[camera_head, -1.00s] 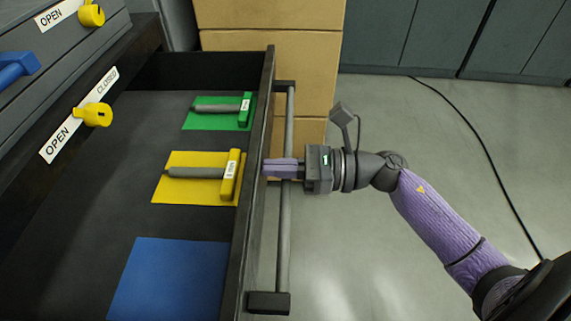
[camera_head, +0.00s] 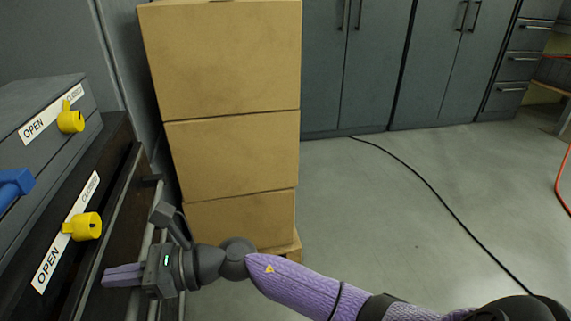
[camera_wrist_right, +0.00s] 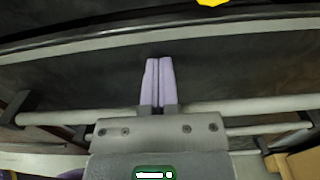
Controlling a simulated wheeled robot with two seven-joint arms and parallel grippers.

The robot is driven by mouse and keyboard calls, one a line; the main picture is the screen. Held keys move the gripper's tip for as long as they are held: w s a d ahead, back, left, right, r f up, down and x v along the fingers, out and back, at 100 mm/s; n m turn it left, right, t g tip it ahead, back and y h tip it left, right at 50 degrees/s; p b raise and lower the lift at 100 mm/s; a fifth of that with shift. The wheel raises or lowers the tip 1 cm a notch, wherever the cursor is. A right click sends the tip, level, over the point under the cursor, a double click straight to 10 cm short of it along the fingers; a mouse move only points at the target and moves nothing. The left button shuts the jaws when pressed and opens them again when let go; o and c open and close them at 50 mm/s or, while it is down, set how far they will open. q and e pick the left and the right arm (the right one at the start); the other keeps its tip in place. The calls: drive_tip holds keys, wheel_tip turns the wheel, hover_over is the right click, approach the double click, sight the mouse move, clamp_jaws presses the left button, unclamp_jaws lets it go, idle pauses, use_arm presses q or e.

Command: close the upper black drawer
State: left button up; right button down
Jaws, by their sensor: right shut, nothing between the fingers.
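The black drawer's front (camera_head: 122,205) stands close against the cabinet at the left of the head view, and its inside no longer shows. Its long handle bar (camera_head: 141,245) runs along that front. My right gripper (camera_head: 122,275) is shut and empty, its purple fingers reaching over the bar at the drawer front. In the right wrist view the shut fingertips (camera_wrist_right: 159,62) lie over the dark drawer front (camera_wrist_right: 230,70), with the handle bar (camera_wrist_right: 60,117) crossing below them. Whether the tips touch the front is hard to tell. My left gripper is out of view.
Yellow knobs (camera_head: 87,226) (camera_head: 71,121) sit beside OPEN/CLOSED labels. A blue handle (camera_head: 14,186) is at the left edge. Stacked cardboard boxes (camera_head: 235,150) stand just beyond the drawer. A black cable (camera_head: 430,187) crosses otherwise open floor.

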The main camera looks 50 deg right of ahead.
drive_tip(key=x, duration=0.2)
drive_tip(key=shift+w+a, duration=0.15)
drive_tip(key=shift+a, duration=0.05)
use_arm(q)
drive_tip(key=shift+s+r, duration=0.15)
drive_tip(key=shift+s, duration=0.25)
use_arm(e)
drive_tip(key=shift+r, duration=0.1)
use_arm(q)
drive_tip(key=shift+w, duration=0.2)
